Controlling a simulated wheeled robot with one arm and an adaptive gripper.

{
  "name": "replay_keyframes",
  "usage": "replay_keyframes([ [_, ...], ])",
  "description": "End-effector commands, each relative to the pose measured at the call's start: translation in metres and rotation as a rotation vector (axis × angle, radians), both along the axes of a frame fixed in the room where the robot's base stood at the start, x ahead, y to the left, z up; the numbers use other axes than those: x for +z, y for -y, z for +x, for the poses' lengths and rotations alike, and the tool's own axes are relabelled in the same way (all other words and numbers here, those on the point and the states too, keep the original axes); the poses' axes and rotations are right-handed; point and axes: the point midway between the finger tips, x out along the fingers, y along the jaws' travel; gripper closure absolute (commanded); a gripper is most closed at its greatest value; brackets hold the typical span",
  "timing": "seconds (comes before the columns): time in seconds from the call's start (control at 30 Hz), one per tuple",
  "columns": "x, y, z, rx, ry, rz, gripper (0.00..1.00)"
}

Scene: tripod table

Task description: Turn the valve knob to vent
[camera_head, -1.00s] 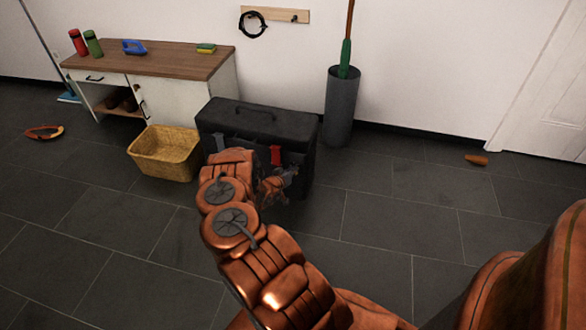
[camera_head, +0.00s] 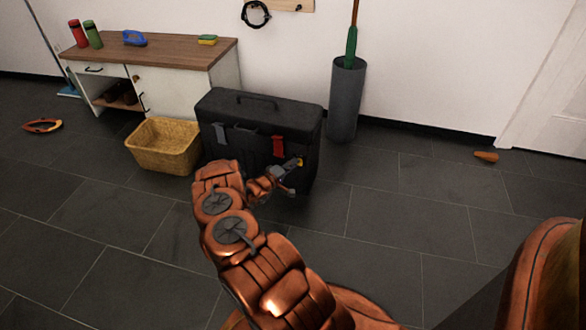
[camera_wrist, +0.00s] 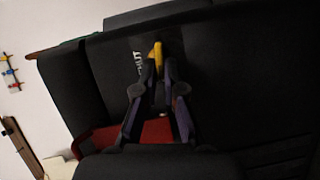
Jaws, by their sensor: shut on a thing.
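The black case (camera_head: 260,113) stands upright on the floor, with a red latch (camera_head: 278,146) on its front. A small yellow valve knob (camera_head: 299,162) is at the lower right of that front. It shows in the wrist view as a yellow piece (camera_wrist: 157,54) between my fingertips. White lettering (camera_wrist: 138,68), partly legible as "UT", is just left of the knob. My gripper (camera_head: 288,173) is at the case front, its fingers shut on the knob. The fingers hide the knob's lower part, and I cannot read its exact setting.
A wicker basket (camera_head: 163,147) stands left of the case. Behind it is a wood-topped cabinet (camera_head: 165,56). A grey cylinder stand (camera_head: 344,100) is behind the case to the right. An orange object (camera_head: 486,156) lies near the door.

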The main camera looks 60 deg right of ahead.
Motion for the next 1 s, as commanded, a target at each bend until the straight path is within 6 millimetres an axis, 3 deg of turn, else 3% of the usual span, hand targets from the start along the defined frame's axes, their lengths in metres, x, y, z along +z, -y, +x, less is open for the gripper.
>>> replay_keyframes([
  [0.4,-0.0046,-0.0003,0.0014,0.003,-0.173,-0.049,1.0],
  [0.93,-0.0038,0.0,0.0016,0.004,-0.195,-0.055,1.0],
  [1.0,-0.0037,0.0,0.0015,0.003,-0.195,-0.055,0.87],
])
